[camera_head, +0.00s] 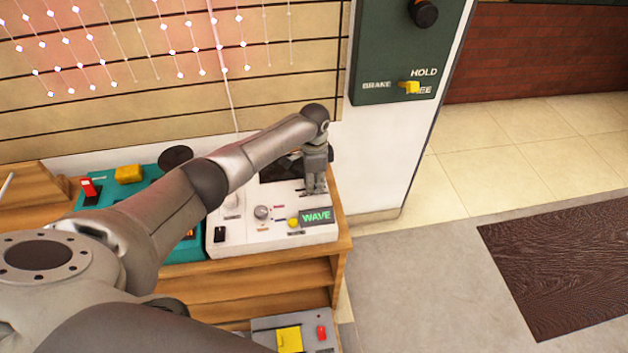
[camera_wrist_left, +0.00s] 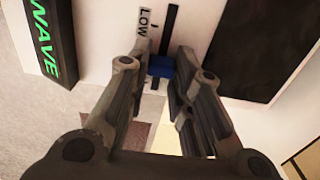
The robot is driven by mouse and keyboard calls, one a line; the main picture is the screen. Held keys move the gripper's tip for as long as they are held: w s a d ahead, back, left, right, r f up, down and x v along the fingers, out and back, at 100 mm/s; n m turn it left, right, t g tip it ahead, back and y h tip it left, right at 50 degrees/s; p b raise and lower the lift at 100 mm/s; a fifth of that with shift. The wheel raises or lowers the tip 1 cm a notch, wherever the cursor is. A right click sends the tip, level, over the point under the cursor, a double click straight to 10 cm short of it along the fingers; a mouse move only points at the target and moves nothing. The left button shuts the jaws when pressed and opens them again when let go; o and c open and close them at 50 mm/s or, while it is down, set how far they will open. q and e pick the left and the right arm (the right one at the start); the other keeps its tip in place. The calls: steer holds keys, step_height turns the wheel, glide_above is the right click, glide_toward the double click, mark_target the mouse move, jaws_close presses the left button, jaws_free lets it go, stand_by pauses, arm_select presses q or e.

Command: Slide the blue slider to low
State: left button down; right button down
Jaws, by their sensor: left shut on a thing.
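The blue slider (camera_wrist_left: 160,67) sits in a dark vertical slot (camera_wrist_left: 170,25) on a white panel in the left wrist view. A LOW label (camera_wrist_left: 145,22) is beside the slot, farther up the picture than the slider. My left gripper (camera_wrist_left: 162,58) is shut on the slider, with one finger on each side of it. In the head view my left gripper (camera_head: 314,190) reaches down onto the right part of the white console (camera_head: 265,240); the slider is hidden there. My right gripper is not in view.
The green WAVE display (camera_head: 317,216) is close to the gripper, with a yellow button (camera_head: 293,222) and grey knob (camera_head: 261,212) to its left. A teal console (camera_head: 185,252) stands left. A green panel (camera_head: 375,60) is on the wall.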

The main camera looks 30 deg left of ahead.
mark_target(302, 190)
arm_select(q)
steer(key=s+a+p, duration=0.2)
steer(key=shift+a+r+p, duration=0.15)
steer(key=shift+a+p, duration=0.1)
steer(key=shift+p, duration=0.1)
steer(key=shift+a, duration=0.15)
steer(key=shift+f, duration=0.2)
steer(key=c, duration=1.3)
jaws_free()
steer(key=shift+s+a, duration=0.1)
